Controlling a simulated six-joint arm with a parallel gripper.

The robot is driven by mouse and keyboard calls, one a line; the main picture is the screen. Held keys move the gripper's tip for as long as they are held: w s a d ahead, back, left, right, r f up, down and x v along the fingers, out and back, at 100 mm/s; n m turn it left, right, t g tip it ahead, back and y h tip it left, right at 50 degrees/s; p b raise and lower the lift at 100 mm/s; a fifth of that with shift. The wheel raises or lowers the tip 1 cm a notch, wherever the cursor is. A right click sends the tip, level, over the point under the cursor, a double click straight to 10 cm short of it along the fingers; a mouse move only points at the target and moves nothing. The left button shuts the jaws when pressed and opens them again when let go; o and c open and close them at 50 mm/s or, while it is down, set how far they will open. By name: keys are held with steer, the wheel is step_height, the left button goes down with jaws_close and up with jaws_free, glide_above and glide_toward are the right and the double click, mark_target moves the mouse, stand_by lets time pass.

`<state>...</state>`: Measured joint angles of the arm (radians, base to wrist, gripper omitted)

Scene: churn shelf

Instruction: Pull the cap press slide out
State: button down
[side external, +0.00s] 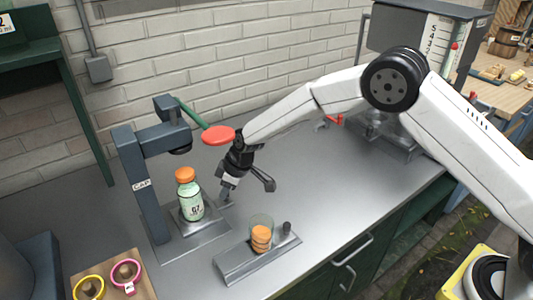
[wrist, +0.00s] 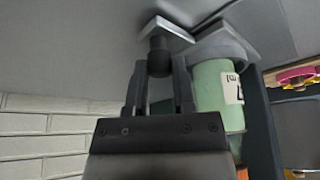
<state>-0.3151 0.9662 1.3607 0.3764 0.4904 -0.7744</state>
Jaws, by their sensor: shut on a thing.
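The cap press (side external: 135,190) is a dark blue-grey frame labelled CAP, with a green lever ending in a red knob (side external: 218,136). A pale green bottle (side external: 190,203) with an orange cap stands upright under its head, on a metal slide (side external: 186,222); the bottle also shows in the wrist view (wrist: 212,85). My gripper (side external: 228,192) is low, just right of the bottle. In the wrist view, my gripper (wrist: 158,72) is shut on the slide's dark round knob (wrist: 159,56), with a finger on each side. The knob is hidden in the side view.
A metal holder (side external: 240,265) with a clear tube of orange caps (side external: 261,240) and a small dark knob stands in front. A wooden board (side external: 140,285) with yellow and pink rings is at the lower left. The counter right of my gripper is clear.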

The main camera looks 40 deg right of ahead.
steer(key=shift+d, duration=0.1)
steer(key=d, duration=1.1)
steer(key=shift+d, duration=0.25)
steer(key=shift+c, duration=2.2)
jaws_free()
steer(key=shift+r, duration=0.1)
steer(key=v, duration=0.7)
steer(key=shift+r, duration=0.3)
steer(key=shift+s+d, duration=0.1)
